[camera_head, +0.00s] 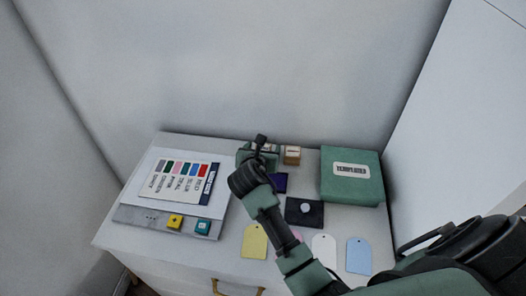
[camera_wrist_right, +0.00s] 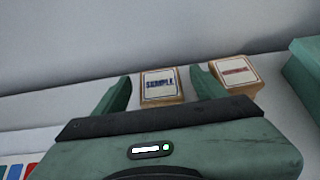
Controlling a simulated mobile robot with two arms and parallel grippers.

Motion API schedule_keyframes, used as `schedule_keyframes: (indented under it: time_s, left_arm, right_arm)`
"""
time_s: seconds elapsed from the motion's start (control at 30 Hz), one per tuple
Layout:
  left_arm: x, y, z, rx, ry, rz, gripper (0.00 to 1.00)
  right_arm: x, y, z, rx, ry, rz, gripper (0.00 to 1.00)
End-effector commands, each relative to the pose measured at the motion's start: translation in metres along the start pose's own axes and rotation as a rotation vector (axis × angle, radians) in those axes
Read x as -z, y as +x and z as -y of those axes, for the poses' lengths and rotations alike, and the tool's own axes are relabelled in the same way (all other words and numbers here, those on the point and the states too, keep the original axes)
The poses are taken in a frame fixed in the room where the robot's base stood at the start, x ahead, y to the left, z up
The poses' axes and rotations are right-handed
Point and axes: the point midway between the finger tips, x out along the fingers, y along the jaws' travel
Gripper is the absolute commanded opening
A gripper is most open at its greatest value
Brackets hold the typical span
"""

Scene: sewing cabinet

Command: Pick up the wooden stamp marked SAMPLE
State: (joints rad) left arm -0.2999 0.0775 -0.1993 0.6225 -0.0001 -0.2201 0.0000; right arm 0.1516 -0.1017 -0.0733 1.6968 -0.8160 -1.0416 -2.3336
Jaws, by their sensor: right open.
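The wooden stamp marked SAMPLE (camera_wrist_right: 161,86) has a pale label with blue lettering. In the right wrist view it stands between the two fingers of my right gripper (camera_wrist_right: 165,88), a little beyond their tips or level with them; I cannot tell whether they touch it. The right gripper (camera_head: 258,150) is open. In the head view it is over the back of the cabinet top and mostly hides the SAMPLE stamp. A second wooden stamp (camera_wrist_right: 236,73) with red lettering stands just right of it, also seen in the head view (camera_head: 292,155). My left gripper is out of view.
The green box (camera_head: 352,177) stands at the right of the cabinet top. A dark ink pad (camera_head: 304,212) and several coloured tags lie in front. A colour chart (camera_head: 180,180) and a grey strip (camera_head: 140,216) lie left. The wall is close behind.

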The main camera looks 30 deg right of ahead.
Motion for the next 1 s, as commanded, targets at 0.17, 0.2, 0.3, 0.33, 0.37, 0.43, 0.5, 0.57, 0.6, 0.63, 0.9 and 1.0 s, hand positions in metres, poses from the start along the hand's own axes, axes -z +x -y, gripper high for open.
schedule_keyframes:
  time_s: [0.17,0.2,0.3,0.33,0.37,0.43,0.5,0.57,0.6,0.63,0.9,1.0]
  left_arm:
    - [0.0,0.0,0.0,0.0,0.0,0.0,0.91]
    - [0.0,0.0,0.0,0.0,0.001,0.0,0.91]
    - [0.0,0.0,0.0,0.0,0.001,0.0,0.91]
    - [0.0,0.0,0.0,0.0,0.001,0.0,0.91]
    - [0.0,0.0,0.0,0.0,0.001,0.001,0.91]
    - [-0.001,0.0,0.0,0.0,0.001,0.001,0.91]
    - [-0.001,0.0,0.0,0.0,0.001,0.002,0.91]
    - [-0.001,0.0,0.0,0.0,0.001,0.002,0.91]
    - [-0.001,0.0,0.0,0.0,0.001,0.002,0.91]
    - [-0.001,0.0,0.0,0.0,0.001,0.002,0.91]
    - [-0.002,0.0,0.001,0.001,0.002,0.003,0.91]
    - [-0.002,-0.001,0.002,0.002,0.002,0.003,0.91]
  right_arm:
    - [0.0,0.005,0.0,-0.001,0.001,0.001,0.71]
    - [0.0,0.005,0.0,-0.001,0.001,0.001,0.71]
    - [0.0,0.005,0.0,-0.001,0.001,0.0,0.63]
    - [0.0,0.005,0.0,-0.001,0.001,0.0,0.54]
    - [0.0,0.005,0.0,-0.001,0.001,0.0,0.46]
    - [0.0,0.004,0.0,-0.001,0.001,0.0,0.27]
    - [0.0,0.004,0.0,-0.001,0.001,0.0,0.07]
    - [0.0,0.004,0.0,-0.001,0.001,0.001,0.04]
    - [0.0,0.004,0.0,-0.001,0.001,0.0,0.04]
    - [0.0,0.004,0.0,-0.001,0.001,0.001,0.04]
    - [-0.006,0.001,0.0,-0.001,0.002,0.002,0.04]
    - [-0.016,-0.004,0.0,-0.001,0.003,0.003,0.04]
